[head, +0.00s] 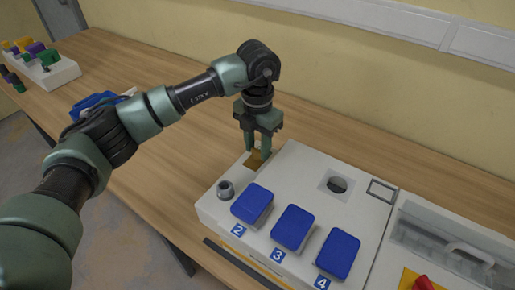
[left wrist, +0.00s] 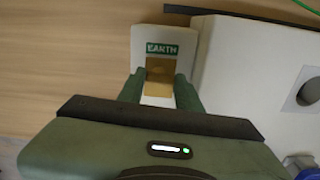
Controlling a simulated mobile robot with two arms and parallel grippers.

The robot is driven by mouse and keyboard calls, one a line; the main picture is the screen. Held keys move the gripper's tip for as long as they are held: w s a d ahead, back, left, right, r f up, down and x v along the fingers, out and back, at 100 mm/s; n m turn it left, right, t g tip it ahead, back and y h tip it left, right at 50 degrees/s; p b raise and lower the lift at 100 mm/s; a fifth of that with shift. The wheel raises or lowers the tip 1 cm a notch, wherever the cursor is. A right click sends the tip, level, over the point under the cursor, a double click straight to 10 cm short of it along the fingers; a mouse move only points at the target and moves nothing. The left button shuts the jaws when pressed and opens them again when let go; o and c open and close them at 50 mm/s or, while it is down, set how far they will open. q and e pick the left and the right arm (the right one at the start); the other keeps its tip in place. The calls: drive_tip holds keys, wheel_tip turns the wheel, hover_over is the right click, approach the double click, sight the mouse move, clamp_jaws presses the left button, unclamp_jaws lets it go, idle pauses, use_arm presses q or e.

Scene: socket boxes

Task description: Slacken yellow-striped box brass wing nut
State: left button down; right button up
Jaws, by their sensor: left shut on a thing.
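The white box with a yellow stripe along its front (head: 300,170) stands on the wooden bench. A brass piece (head: 255,160), which I take for the wing nut, sits on a small block at its back left corner. In the left wrist view the brass piece (left wrist: 160,84) lies below a green EARTH label (left wrist: 172,49). My left gripper (head: 258,150) points down there, its two green fingers on either side of the brass and shut on it. The fingers and the hand hide part of the nut. My right gripper is not in view.
The box top carries blue covers (head: 292,228) numbered 2, 3, 4, a grey round knob (head: 225,190) and a dark round socket (head: 337,185). A second box with a clear lid (head: 450,240) and red switch (head: 422,283) adjoins right. A tray (head: 50,73) stands far left.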

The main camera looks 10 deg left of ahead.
sight(258, 150)
use_arm(q)
drive_tip(key=shift+n, duration=0.6)
drive_tip(key=c, duration=1)
unclamp_jaws()
drive_tip(key=shift+o, duration=0.2)
wheel_tip(258, 150, up, 8)
drive_tip(key=shift+f+b, duration=0.1)
drive_tip(key=shift+b, duration=0.65)
